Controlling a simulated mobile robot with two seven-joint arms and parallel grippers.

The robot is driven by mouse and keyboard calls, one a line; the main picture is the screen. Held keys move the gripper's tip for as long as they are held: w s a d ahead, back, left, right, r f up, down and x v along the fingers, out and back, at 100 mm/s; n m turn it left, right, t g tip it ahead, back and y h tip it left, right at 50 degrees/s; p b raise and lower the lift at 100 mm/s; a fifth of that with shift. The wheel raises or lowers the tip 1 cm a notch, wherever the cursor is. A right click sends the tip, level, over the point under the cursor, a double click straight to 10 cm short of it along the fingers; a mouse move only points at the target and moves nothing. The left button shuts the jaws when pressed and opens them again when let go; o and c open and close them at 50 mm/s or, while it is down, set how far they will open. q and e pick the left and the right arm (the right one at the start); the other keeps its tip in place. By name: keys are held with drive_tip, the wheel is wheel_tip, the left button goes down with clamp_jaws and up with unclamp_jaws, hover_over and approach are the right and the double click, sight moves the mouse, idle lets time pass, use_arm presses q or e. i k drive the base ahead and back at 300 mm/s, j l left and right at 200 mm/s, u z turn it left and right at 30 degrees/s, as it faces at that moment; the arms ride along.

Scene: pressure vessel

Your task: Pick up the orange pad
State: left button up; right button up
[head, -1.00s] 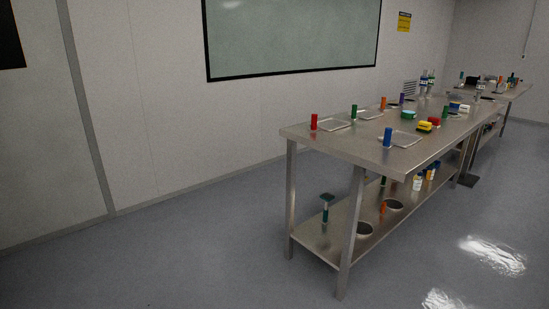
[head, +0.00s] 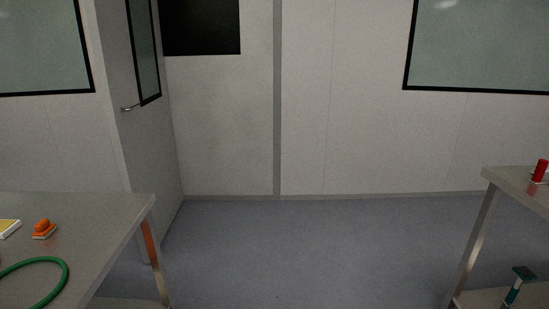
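A small orange pad (head: 43,229) with a rounded orange grip on top lies on the metal table (head: 105,215) at the left of the head view. It sits near the table's back part, beside a yellow and white flat item. Neither of my grippers shows in the head view.
A yellow and white item (head: 8,228) and a green hose loop (head: 62,275) lie on the left table. A second metal table (head: 500,180) at the right holds a red cylinder (head: 540,170). Grey floor (head: 290,250) is free between the tables.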

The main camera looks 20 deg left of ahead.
sight(43, 228)
drive_tip(key=i+u, duration=0.2)
drive_tip(key=u, duration=0.3)
drive_tip(key=i+l+u, duration=0.1)
drive_tip(key=u, duration=0.4)
drive_tip(key=i+l+u, duration=0.2)
drive_tip(key=u, duration=0.3)
drive_tip(key=i+l+u, duration=0.15)
drive_tip(key=u, duration=0.35)
drive_tip(key=l+u, duration=0.35)
drive_tip(key=u, duration=0.15)
drive_tip(key=i+l+u, duration=0.1)
drive_tip(key=u, duration=0.25)
drive_tip(key=l+u, duration=0.3)
drive_tip(key=i+l+u, duration=0.1)
drive_tip(key=l+u, duration=0.6)
drive_tip(key=i+l+u, duration=0.1)
drive_tip(key=l+u, duration=0.65)
drive_tip(key=k+l, duration=0.05)
